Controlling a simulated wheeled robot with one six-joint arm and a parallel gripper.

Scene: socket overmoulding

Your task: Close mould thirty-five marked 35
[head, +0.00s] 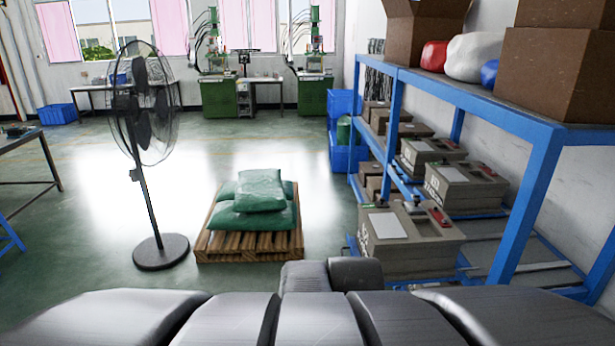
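My gripper is not in view; dark grey parts of my own body fill the bottom edge.
A blue rack (540,165) runs along the right wall, with cardboard boxes (555,70) and bags on top. Green sacks (258,203) lie on a wooden pallet (222,246). A standing fan (155,245) is left of it. Green machines (218,98) stand at the back. Floor between is clear.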

